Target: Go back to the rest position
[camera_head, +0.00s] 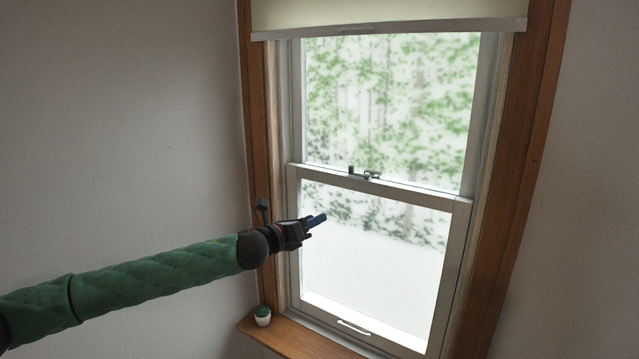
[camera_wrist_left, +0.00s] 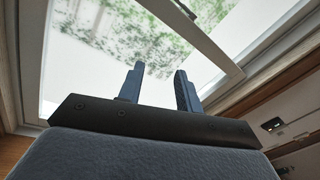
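The narrow latch (camera_head: 365,174) is a small dark metal piece on the middle rail of the sash window, with a short upright part at its left end. My left gripper (camera_head: 318,219) is below and to the left of the latch, in front of the lower pane and apart from it. In the left wrist view my left gripper (camera_wrist_left: 160,88) has its two blue fingers apart with nothing between them. My right gripper is in neither view.
A wooden frame surrounds the window (camera_head: 400,192). A partly lowered blind (camera_head: 390,14) covers its top. A small potted plant (camera_head: 263,316) stands at the left of the wooden sill (camera_head: 300,342). A pale handle (camera_head: 353,327) is on the bottom rail.

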